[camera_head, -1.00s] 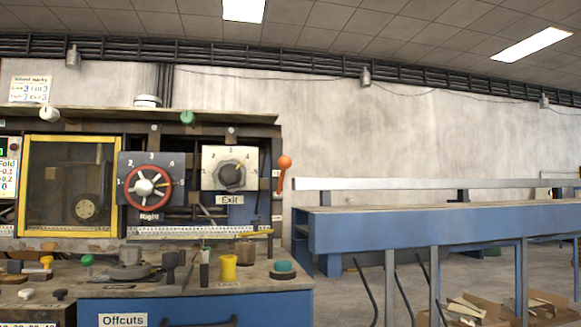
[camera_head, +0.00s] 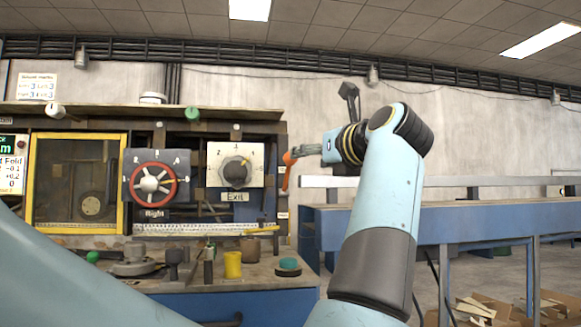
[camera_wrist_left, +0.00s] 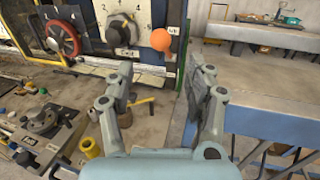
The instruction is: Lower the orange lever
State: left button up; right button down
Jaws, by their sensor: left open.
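The orange lever (camera_head: 287,158) stands upright at the right side of the machine, its round knob at the top. In the left wrist view its orange knob (camera_wrist_left: 160,39) shows between and beyond my fingertips. My left gripper (camera_head: 308,151) is just right of the knob in the head view, pointing left toward it. The left wrist view shows the gripper (camera_wrist_left: 160,78) open, with nothing between its fingers. I cannot tell whether a fingertip touches the knob. My right gripper is out of view.
The Exit dial panel (camera_head: 235,166) is close left of the lever, with the red Right handwheel (camera_head: 152,184) farther left. A blue conveyor table (camera_head: 470,222) stands to the right. A yellow cylinder (camera_head: 233,265) and several small items stand on the bench below.

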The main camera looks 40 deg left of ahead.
aim_at(293, 160)
pick_arm(q)
jog(key=p+x, duration=0.1)
jog(key=x, duration=0.9)
jog(key=shift+w+a+f+p, duration=0.1)
jog(key=shift+w+a+p, duration=0.05)
jog(key=shift+a+p, duration=0.15)
jog(key=shift+d, duration=0.1)
grip_shut()
